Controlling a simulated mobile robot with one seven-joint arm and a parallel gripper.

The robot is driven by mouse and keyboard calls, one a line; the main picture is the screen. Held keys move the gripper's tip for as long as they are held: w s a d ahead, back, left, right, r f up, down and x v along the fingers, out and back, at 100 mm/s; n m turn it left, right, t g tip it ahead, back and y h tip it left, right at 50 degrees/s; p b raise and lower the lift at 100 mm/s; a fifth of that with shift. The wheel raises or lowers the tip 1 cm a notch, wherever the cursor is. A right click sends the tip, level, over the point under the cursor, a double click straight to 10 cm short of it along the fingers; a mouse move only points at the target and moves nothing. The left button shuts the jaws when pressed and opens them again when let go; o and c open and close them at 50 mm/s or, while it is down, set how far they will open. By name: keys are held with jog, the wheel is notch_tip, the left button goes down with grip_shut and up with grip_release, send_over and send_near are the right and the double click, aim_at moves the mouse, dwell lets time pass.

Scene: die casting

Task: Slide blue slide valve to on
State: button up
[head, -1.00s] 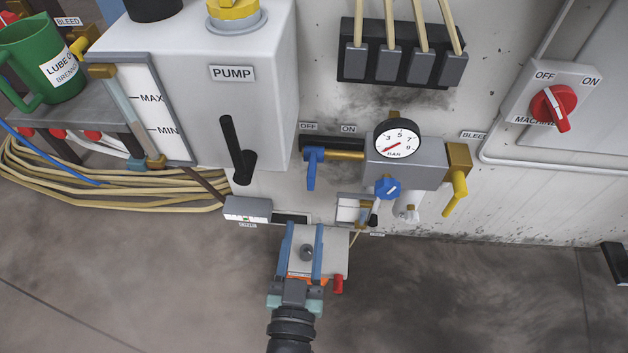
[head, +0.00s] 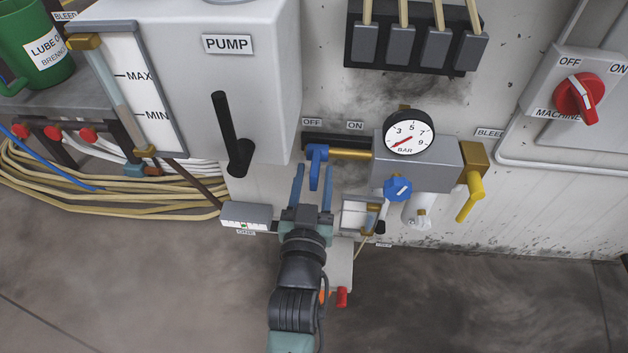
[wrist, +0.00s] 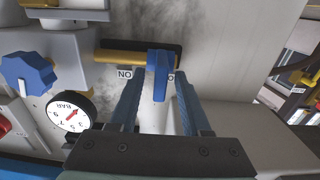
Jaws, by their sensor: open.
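The blue slide valve handle (head: 316,165) hangs down from the left end of a brass rod (head: 350,153), in front of a dark slot marked OFF on the left and ON on the right. The handle is at the OFF side. My gripper (head: 312,185) is open just below and at the handle, with one blue finger on either side of its lower end. In the wrist view the handle (wrist: 159,75) shows between the tips of the open fingers (wrist: 158,95). I cannot tell whether either finger touches it.
A grey valve block (head: 415,165) with a pressure gauge (head: 409,132) and a blue knob (head: 398,188) stands right of the handle. A yellow lever (head: 470,197) is further right. The pump box (head: 205,90) with a black lever (head: 232,135) is at the left.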

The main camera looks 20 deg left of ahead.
jog(key=shift+w, duration=0.2)
grip_shut()
dwell(1.4)
